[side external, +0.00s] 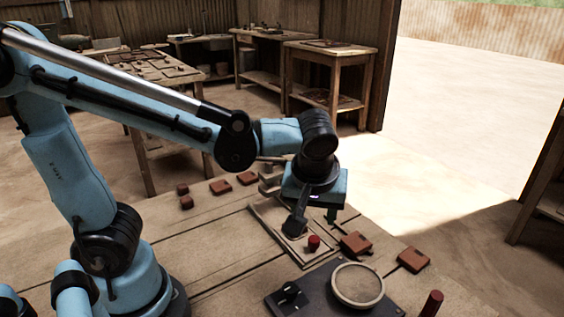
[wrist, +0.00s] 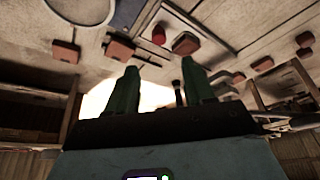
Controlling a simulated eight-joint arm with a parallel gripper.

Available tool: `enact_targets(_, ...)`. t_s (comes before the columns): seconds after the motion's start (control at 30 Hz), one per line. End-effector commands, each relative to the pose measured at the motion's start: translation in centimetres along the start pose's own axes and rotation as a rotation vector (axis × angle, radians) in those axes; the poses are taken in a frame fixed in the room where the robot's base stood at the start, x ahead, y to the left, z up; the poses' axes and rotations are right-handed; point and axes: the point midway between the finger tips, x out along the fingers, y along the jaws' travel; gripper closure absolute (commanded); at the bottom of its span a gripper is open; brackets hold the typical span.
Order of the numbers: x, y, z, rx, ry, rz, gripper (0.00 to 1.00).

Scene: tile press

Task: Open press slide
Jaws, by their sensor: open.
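My gripper (side external: 315,217) is above the table, pointing down, over a pale rectangular frame with raised edges (side external: 262,212), which I take for the press slide's bed. Its two green fingers are apart in the wrist view (wrist: 157,66), with no object clearly held between them. A red knob (side external: 313,242) stands at the frame's near end, just below and close to the fingers; it also shows in the wrist view (wrist: 158,33). The gripper hides part of the frame, so I cannot tell the slide's position or any contact.
A dark plate (side external: 316,289) with a round pale disc (side external: 358,285) and a black switch (side external: 290,293) lies at the near right. Brown tiles (side external: 356,243), (side external: 413,259) lie right of the frame. Several small tiles (side external: 220,187) lie at left. A dark red cylinder (side external: 432,303) stands near the front.

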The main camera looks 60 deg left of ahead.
Motion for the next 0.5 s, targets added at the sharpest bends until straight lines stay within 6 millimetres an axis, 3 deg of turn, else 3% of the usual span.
enact_targets(0.2, -1.24, -0.03, 0.01, -0.001, 0.0, 0.0, 0.48)
enact_targets(0.5, -1.35, -0.03, 0.0, -0.001, 0.0, 0.0, 0.48)
